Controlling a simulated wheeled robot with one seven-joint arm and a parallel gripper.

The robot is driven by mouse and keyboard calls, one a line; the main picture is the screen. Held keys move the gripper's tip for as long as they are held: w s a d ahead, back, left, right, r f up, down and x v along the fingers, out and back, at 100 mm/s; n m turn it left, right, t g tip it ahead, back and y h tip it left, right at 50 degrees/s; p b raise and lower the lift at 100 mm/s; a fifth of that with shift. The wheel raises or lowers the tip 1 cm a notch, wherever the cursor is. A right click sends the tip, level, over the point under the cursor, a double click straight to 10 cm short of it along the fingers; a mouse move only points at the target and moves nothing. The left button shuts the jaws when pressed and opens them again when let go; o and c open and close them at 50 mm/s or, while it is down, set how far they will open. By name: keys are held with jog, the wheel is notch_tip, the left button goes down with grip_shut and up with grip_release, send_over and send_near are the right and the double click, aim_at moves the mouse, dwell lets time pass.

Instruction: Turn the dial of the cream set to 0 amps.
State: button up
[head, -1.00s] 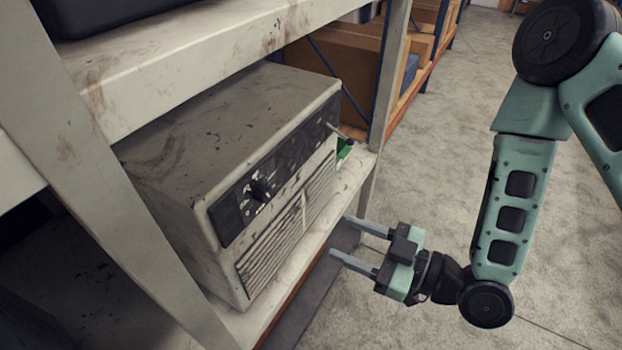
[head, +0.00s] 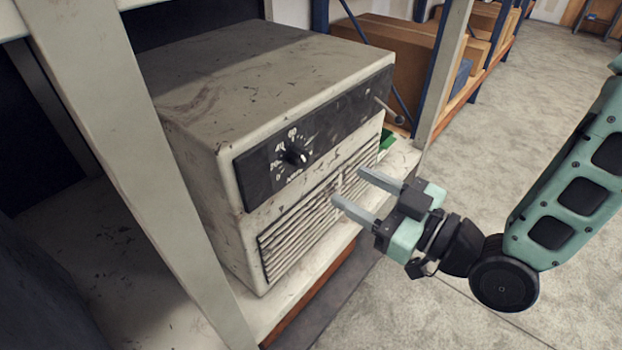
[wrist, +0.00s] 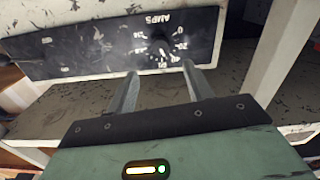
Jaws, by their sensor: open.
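The cream set (head: 270,75) is a scuffed box on a shelf, with a dark control panel and a slatted grille below on its front. Its dial (head: 296,155) is a small black knob with a white mark, ringed by white numbers, on the panel's left part. The exact setting is too small to tell. My gripper (head: 346,186) is open and empty, in front of the grille, to the right of and lower than the dial. In the wrist view the panel (wrist: 60,55) appears upside down, with "AMPS" readable, and the dial (wrist: 165,46) lies beyond my fingertips (wrist: 160,68), not touched.
A shelf post (head: 135,150) stands left of the set. A thin rod with a knob end (head: 392,112) sticks out at the panel's right end, above a green item (head: 387,140). Cardboard boxes (head: 390,60) stand behind.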

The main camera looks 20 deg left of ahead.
aim_at(304, 161)
jog(key=p+x, duration=0.2)
jog(key=x, duration=0.6)
jog(key=shift+a+r, duration=0.15)
jog(key=shift+x, duration=0.75)
jog(key=shift+c, duration=0.3)
jog(key=c, duration=0.9)
